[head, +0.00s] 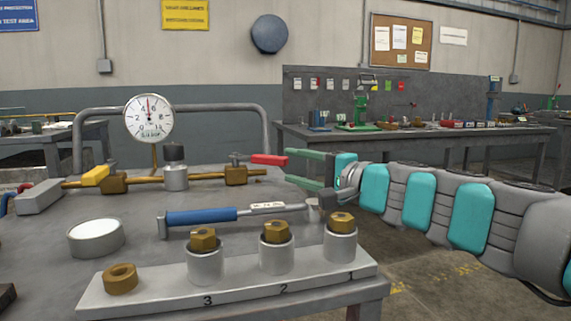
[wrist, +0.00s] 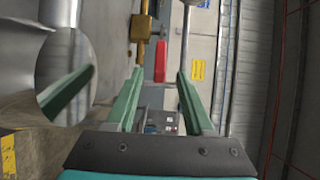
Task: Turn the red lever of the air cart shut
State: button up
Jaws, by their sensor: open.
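The red lever (head: 268,160) sits on top of the right brass valve (head: 236,175) on the air cart's pipe. Its handle points right, roughly in line with the pipe. My gripper (head: 288,168) is open and empty just right of the lever's free end. In the wrist view the red lever (wrist: 160,61) shows between and just beyond the tips of my open green fingers (wrist: 158,76). They do not appear to touch it. The brass valve (wrist: 141,27) shows farther up there.
A round gauge (head: 149,118) stands behind the pipe, before a grey tube rail (head: 268,120). A blue-handled wrench (head: 202,216), a numbered block (head: 245,292) with brass nuts in cups and a white-topped tin (head: 96,238) occupy the front. A workbench (head: 420,134) stands behind.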

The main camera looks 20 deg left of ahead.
aim_at(258, 162)
jog(key=shift+d, duration=0.1)
jog(key=shift+c, duration=0.4)
jog(key=shift+c, duration=0.7)
jog(key=w+d+r+g+y+p, duration=0.1)
jog(key=w, duration=0.2)
jog(key=w+r+n+g+p, duration=0.1)
jog(key=w+r, duration=0.1)
jog(key=w, duration=0.1)
jog(key=w+d+r+n+g+y+p, duration=0.1)
jog(key=w+p, duration=0.1)
jog(key=w, duration=0.1)
jog(key=shift+w+d+r+g+y, duration=0.15)
jog(key=shift+d+r+g+y, duration=0.1)
jog(key=shift+d+g+y, duration=0.1)
grip_shut()
jog(key=shift+w+d+f+n+g+p, duration=1.35)
jog(key=shift+d+f+n+g+p, duration=1.05)
jog(key=shift+g, duration=1.25)
jog(key=shift+n, duration=0.3)
jog(key=s+a, duration=0.1)
jog(key=a, duration=0.6)
jog(key=s+a+b, duration=0.1)
jog(key=a, duration=0.3)
jog(key=shift+s+r, duration=0.1)
jog(key=shift+s, duration=0.25)
jog(key=shift+s+a, duration=0.1)
jog(key=shift+s, duration=1.25)
